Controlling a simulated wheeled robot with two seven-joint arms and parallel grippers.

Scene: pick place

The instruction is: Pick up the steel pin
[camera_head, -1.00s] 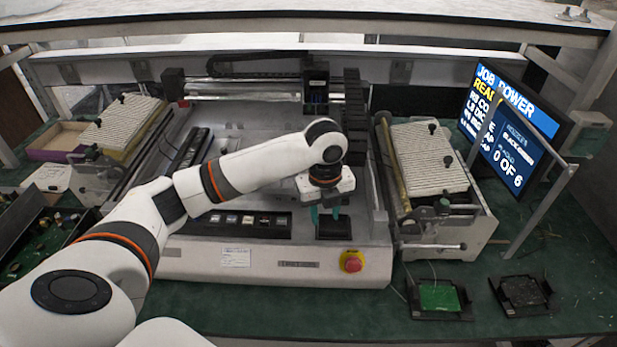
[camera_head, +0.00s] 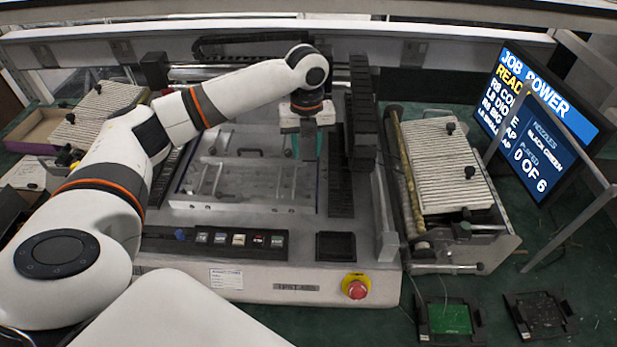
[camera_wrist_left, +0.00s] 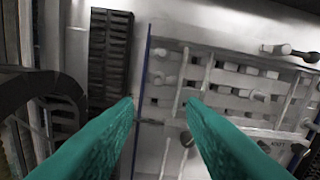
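My left gripper (camera_head: 306,152) is over the right part of the machine's pale metal bed (camera_head: 240,198), its teal fingers pointing down. In the left wrist view the fingers (camera_wrist_left: 160,106) are apart with nothing between them. Several small silvery rods and pegs (camera_wrist_left: 205,72) show on the bed there, right of a thin blue edge strip (camera_wrist_left: 143,65). I cannot tell which one is the steel pin. My right gripper is not in view.
A dark gantry column (camera_head: 361,120) stands right of the gripper. A button strip (camera_head: 215,240), an empty-looking black tray (camera_head: 335,246) and a red stop button (camera_head: 356,288) are at the machine's front. A ribbed feeder (camera_head: 445,165) and monitor (camera_head: 535,120) stand right.

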